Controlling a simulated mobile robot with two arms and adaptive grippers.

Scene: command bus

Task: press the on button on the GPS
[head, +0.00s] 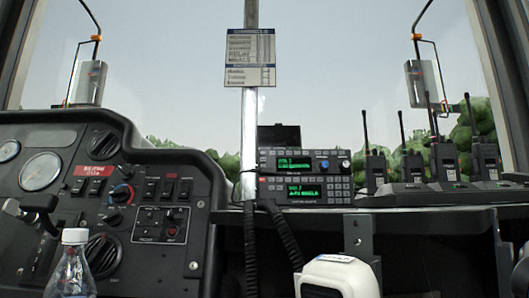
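A small dark, screen-like device (279,137) stands upright just above and behind the stacked radio units, right of the metal post. It may be the GPS, but I cannot tell for sure. Its face is dark, its lower part is hidden behind the upper radio, and no on button can be made out on it. The upper radio unit (305,163) and lower radio unit (305,190) have lit green displays, knobs and small buttons. I see neither of my grippers clearly in the head view.
A dashboard (150,250) with gauges and switches fills the left. A clear bottle (71,268) stands in front. A metal post (249,130) and coiled cords (282,232) flank the radios. Several handheld radios (447,160) stand right. A white rounded object (338,277) sits low centre.

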